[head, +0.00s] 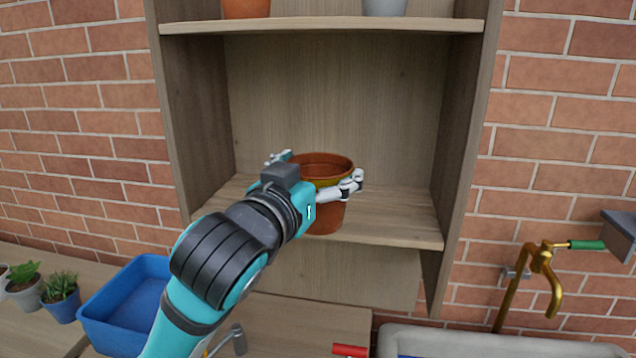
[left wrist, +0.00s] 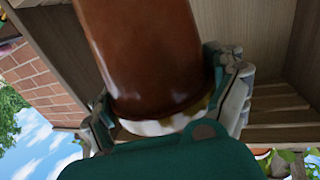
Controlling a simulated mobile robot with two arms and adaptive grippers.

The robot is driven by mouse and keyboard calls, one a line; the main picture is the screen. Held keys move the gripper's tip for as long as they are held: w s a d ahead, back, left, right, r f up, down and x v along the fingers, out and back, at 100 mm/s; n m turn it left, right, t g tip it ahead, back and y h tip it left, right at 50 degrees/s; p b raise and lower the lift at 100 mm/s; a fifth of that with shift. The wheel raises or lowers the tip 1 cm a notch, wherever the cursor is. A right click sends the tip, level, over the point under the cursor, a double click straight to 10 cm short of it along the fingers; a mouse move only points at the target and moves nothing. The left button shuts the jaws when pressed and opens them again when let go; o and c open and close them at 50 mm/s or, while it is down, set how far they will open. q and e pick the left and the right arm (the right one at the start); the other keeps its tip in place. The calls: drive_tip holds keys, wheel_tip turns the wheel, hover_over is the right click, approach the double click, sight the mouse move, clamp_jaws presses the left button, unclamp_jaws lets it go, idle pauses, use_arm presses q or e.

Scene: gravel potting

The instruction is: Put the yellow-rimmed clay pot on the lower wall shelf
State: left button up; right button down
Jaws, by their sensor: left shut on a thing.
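The clay pot (head: 325,218) is terracotta brown with a yellowish band below its rim, and looks upright in the head view. My left gripper (head: 318,182) is shut around it, one finger on each side. The pot is at the lower shelf (head: 395,222), over or on its front part; I cannot tell whether its base touches the board. In the left wrist view the pot (left wrist: 145,55) fills the space between the fingers (left wrist: 170,105). My arm hides part of the pot and shelf. My right gripper is not in view.
The upper shelf (head: 320,27) carries a terracotta pot (head: 246,8) and a grey pot (head: 384,7). The lower shelf is otherwise bare, between side walls. Below are a blue bin (head: 125,305), small potted plants (head: 60,295), a sink (head: 490,342) and a brass tap (head: 540,265).

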use_arm(q)
drive_tip(key=w+f+p, duration=0.2)
drive_tip(key=w, duration=0.5)
drive_tip(key=w+f+p, duration=0.2)
drive_tip(key=w, duration=0.5)
drive_tip(key=shift+f+p, duration=0.4)
drive_tip(key=shift+a, duration=0.1)
drive_tip(key=o, duration=1.2)
drive_tip(key=shift+f, duration=0.2)
drive_tip(key=shift+c, duration=0.2)
drive_tip(key=shift+r, duration=0.1)
drive_tip(key=b+v, duration=0.3)
drive_tip(key=v, duration=0.9)
